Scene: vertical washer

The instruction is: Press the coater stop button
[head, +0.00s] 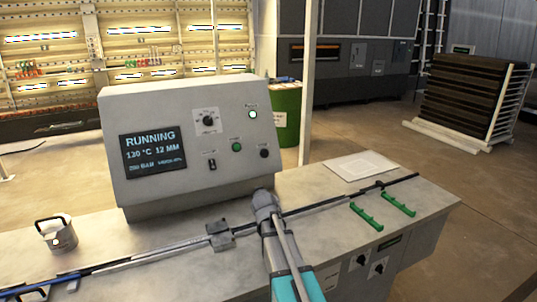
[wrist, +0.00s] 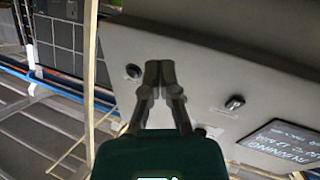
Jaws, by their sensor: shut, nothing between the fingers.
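The grey control console (head: 150,100) stands on a metal bench in the head view. Its sloped face has a green button (head: 236,147), a black button (head: 264,153) to its right, a black knob (head: 207,121), a small switch (head: 212,165) and a lit white lamp (head: 252,114). The labels are too small to read. My gripper (wrist: 158,66) is shut and empty in the wrist view, in front of the console face. The black button (wrist: 133,72) shows just left of its tips, the switch (wrist: 235,103) to the right. The fingers hide part of the panel; contact cannot be told.
The console screen (head: 155,148) reads RUNNING. The bench (head: 330,200) carries a metal canister (head: 56,234), a paper sheet (head: 360,165), a long dark rail and green handles (head: 366,217). A green drum (head: 287,120) and a pole stand behind the console.

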